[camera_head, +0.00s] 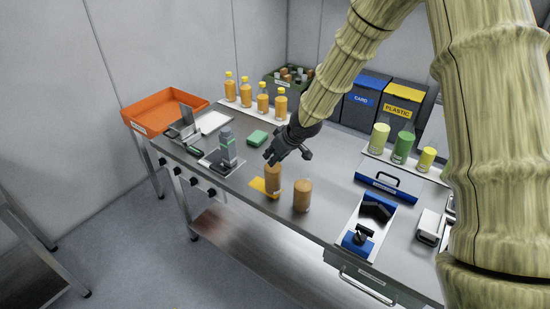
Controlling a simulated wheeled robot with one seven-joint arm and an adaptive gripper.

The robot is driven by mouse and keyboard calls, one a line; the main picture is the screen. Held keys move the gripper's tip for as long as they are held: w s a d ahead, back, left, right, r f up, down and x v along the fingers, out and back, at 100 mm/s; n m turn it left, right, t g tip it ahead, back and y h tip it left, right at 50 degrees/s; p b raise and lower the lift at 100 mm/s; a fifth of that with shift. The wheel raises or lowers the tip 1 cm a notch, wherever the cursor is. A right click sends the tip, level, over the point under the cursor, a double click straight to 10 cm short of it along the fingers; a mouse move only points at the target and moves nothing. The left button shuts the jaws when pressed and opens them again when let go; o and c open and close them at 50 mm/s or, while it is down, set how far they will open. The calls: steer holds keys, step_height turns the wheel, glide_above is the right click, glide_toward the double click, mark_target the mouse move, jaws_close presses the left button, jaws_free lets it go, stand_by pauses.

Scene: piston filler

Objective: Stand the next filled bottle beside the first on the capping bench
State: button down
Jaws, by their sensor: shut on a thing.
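My gripper (274,161) is shut on the top of an orange-brown bottle (273,179), reaching it from above and behind. The bottle is upright at the right edge of a flat yellow pad (259,186); I cannot tell whether its base touches the surface. A second orange-brown bottle (302,196) stands upright just to the right and nearer the bench's front edge, with a small gap between the two. Both are over the steel bench top (328,212). The gripper's fingers partly hide the held bottle's top.
A grey device on a plate (228,150) and a green sponge (257,138) are left. Yellow-capped bottles (262,100) line the back. A blue fixture (358,239) and blue case (386,187) are right. An orange tray (160,108) stands far left.

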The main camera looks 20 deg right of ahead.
steer(key=shift+f, duration=0.8)
steer(key=c, duration=1.2)
jaws_free()
steer(key=shift+c, duration=0.2)
steer(key=shift+b+v, duration=0.9)
steer(key=shift+v, duration=5.2)
steer(key=s+a+f+m+g, duration=0.1)
steer(key=s+a+f, duration=0.1)
steer(key=s+f, duration=0.55)
steer(key=s+a+f+m+g, duration=0.15)
steer(key=s+f, duration=0.25)
steer(key=f, duration=0.6)
steer(key=s+a+f+m+g, duration=0.1)
steer(key=s+a+f, duration=0.1)
steer(key=s+f, duration=0.55)
steer(key=s+d+f+m+g+h, duration=0.1)
steer(key=s+f, duration=0.6)
steer(key=s, duration=0.4)
steer(key=s+d+f+m+g+h, duration=0.1)
steer(key=s+d+f, duration=0.1)
steer(key=s+f, duration=0.5)
steer(key=s, duration=0.5)
steer(key=shift+d+f+h, duration=0.2)
steer(key=shift+f+h, duration=0.15)
steer(key=shift+h, duration=0.05)
